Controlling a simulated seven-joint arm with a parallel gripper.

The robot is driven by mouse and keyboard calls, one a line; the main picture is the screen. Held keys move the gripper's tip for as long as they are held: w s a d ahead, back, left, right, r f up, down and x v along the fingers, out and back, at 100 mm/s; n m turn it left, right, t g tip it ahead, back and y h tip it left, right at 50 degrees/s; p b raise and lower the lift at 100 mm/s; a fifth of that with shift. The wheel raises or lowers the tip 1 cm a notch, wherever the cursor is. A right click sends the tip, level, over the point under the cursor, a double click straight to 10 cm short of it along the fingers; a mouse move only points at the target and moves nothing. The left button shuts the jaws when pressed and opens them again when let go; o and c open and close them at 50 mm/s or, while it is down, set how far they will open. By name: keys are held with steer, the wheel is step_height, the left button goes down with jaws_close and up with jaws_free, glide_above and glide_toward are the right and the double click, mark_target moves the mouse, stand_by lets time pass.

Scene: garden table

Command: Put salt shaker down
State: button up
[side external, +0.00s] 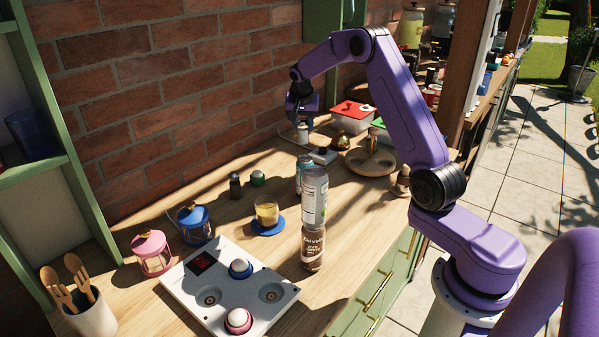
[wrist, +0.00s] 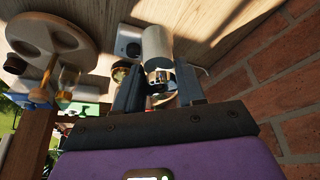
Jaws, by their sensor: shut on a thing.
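My gripper (side external: 301,120) is near the brick wall at the back of the wooden table, pointing down. It is shut on a white cylinder with a metal cap, which I take to be the salt shaker (side external: 302,134). In the wrist view, the white body of the salt shaker (wrist: 157,46) extends beyond my gripper (wrist: 159,84), with the metal cap between the two fingers. The shaker looks about upright. I cannot tell whether its base touches the table (side external: 207,157).
A small grey box (side external: 323,156) sits just right of the shaker. A round wooden stand (side external: 370,163) and a red-lidded container (side external: 353,117) are further right. A can stack (side external: 314,220) stands in front.

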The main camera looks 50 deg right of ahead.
steer(key=shift+w+a+f, duration=0.2)
steer(key=shift+w+f, duration=0.05)
steer(key=shift+w, duration=0.1)
step_height(320, 180, down, 10)
steer(key=shift+w+a+r, duration=0.1)
stand_by(0.3)
steer(key=o, duration=1.1)
steer(key=shift+f, duration=0.2)
steer(key=v, duration=1.2)
steer(key=shift+r, duration=0.1)
